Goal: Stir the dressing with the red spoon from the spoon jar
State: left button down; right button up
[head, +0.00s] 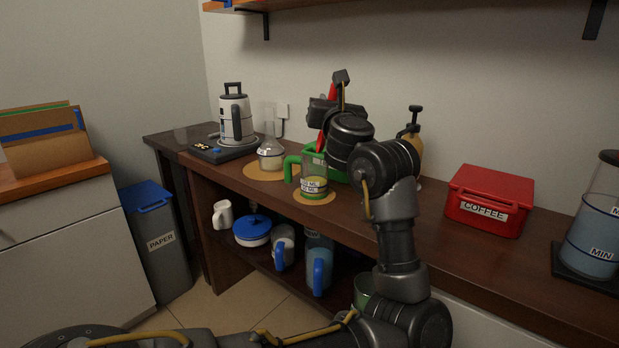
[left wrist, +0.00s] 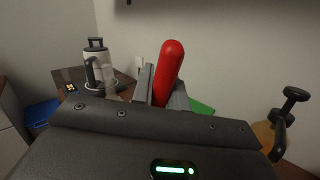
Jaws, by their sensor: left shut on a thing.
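My left gripper (head: 325,112) is shut on the red spoon (head: 321,141), above the counter. The spoon stands nearly upright, and its red handle (left wrist: 167,72) rises between the fingers in the left wrist view. A clear measuring jug (head: 314,172) with a green handle and level marks stands on a round tan mat below the gripper. The spoon's lower end is at the jug's mouth in the head view; I cannot tell whether it is inside. A green thing behind the jug is mostly hidden by my arm. I cannot make out the spoon jar. My right gripper is not in view.
A kettle (head: 235,118) on its base and a glass flask (head: 270,152) on a mat stand to the left. A pump bottle (head: 415,145) is close behind my arm. A red coffee box (head: 489,199) and a water tank (head: 593,232) stand right. A shelf hangs above.

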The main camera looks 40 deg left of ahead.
pick_arm(q)
jog(key=shift+r+p, duration=1.9)
jog(key=shift+r, duration=0.7)
jog(key=shift+f, duration=0.1)
